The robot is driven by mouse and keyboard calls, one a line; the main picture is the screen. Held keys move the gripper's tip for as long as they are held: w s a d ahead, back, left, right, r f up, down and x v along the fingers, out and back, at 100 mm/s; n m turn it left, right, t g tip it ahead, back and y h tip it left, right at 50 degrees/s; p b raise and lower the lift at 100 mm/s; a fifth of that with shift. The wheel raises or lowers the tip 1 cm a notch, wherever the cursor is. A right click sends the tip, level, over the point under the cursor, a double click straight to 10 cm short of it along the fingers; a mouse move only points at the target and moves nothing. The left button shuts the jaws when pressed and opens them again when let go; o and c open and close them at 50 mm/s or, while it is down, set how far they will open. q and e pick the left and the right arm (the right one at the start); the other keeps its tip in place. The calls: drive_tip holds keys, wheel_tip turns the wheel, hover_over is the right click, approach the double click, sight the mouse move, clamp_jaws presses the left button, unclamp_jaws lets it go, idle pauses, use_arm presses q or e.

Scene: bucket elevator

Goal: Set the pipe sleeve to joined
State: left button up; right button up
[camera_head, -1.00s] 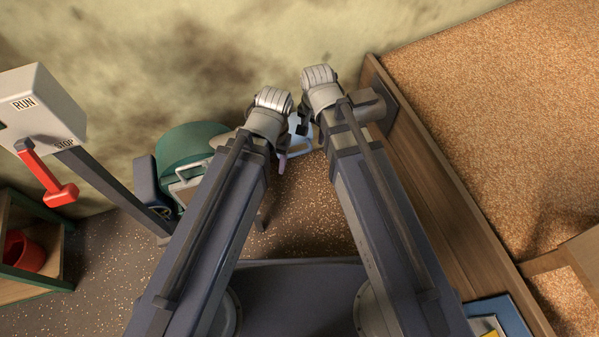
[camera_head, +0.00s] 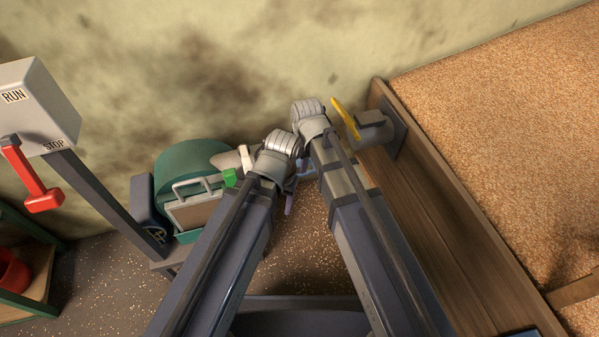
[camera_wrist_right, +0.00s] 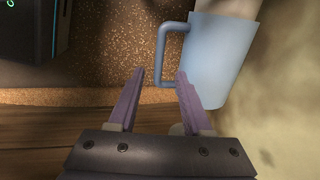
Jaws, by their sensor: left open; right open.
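The pipe sleeve appears to be a light blue cylinder (camera_wrist_right: 214,58) with a side handle (camera_wrist_right: 163,50) in the right wrist view. It is around a pale pipe (camera_wrist_right: 236,7); whether it meets another pipe cannot be seen. In the head view only a bit of light blue (camera_head: 305,168) shows between my wrists. My left gripper (camera_head: 289,204) shows a pale purple finger below its wrist, apart from the sleeve as far as I can tell.
A green rounded housing (camera_head: 180,160) with a grey-framed panel stands left of my arms. A RUN/STOP post (camera_head: 40,105) with a red lever (camera_head: 32,185) is at far left. A grey fitting (camera_head: 372,130) with a yellow lever (camera_head: 345,118) juts from the wooden grain bin (camera_head: 440,200).

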sight(300, 174)
drive_tip(key=f+b, duration=0.2)
drive_tip(key=w+f+b, duration=0.1)
drive_tip(key=f+b, duration=0.1)
drive_tip(key=f, duration=0.1)
drive_tip(key=f+b, duration=0.2)
drive_tip(key=b, duration=0.1)
drive_tip(key=shift+w+a+f, duration=0.2)
drive_tip(key=shift+a, duration=0.05)
drive_tip(key=shift+c, duration=0.2)
clamp_jaws()
drive_tip(key=shift+d, duration=0.1)
idle(0.9)
